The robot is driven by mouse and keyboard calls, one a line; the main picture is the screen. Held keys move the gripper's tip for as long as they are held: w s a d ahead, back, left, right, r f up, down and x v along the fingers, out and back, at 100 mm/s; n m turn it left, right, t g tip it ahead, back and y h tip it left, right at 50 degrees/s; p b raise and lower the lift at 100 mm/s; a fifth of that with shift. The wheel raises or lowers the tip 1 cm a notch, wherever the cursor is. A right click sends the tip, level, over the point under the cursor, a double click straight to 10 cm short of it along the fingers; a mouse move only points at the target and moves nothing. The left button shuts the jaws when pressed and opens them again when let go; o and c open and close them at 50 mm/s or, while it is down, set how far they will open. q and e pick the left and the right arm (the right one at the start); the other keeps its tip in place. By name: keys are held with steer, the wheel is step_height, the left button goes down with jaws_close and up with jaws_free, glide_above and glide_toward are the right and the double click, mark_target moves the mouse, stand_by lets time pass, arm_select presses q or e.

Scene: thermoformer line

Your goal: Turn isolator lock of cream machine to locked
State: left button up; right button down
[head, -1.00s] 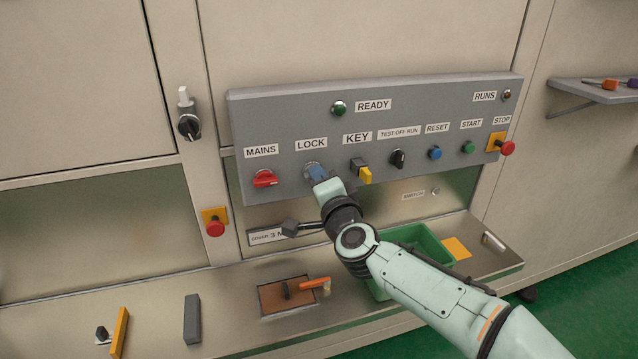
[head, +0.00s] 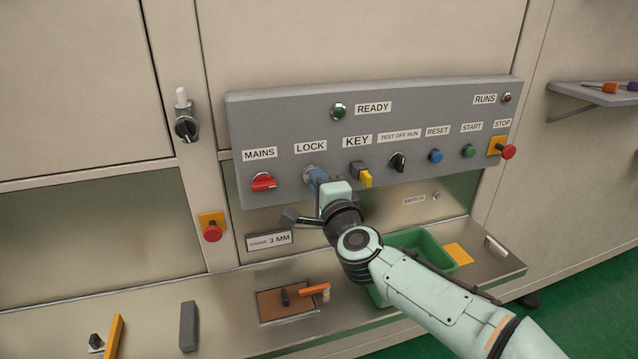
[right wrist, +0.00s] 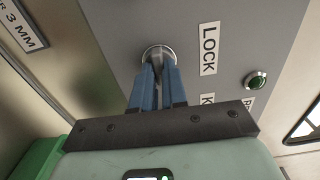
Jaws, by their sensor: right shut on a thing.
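The isolator lock sits under the LOCK label (head: 310,147) on the grey control panel (head: 285,115) of the cream machine. Its round metal collar (right wrist: 159,55) shows in the right wrist view. My right gripper (head: 315,177) is at the lock, its blue fingers shut on the lock's knob; it also shows in the right wrist view (right wrist: 158,80). The fingers hide the knob, so its position cannot be read. My left gripper is not in view.
The red MAINS switch (head: 263,182) is left of the lock; the yellow key (head: 365,178) is close on the right. A green bin (head: 440,246) stands on the ledge below. A red stop button (head: 508,151) sticks out at the panel's right end.

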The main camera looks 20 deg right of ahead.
steer(key=c, duration=1.2)
jaws_free()
steer(key=shift+o, duration=0.2)
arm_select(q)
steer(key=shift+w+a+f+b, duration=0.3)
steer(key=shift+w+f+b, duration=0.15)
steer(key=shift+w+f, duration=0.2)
arm_select(e)
steer(key=s, duration=1.3)
steer(key=shift+s+d, duration=0.2)
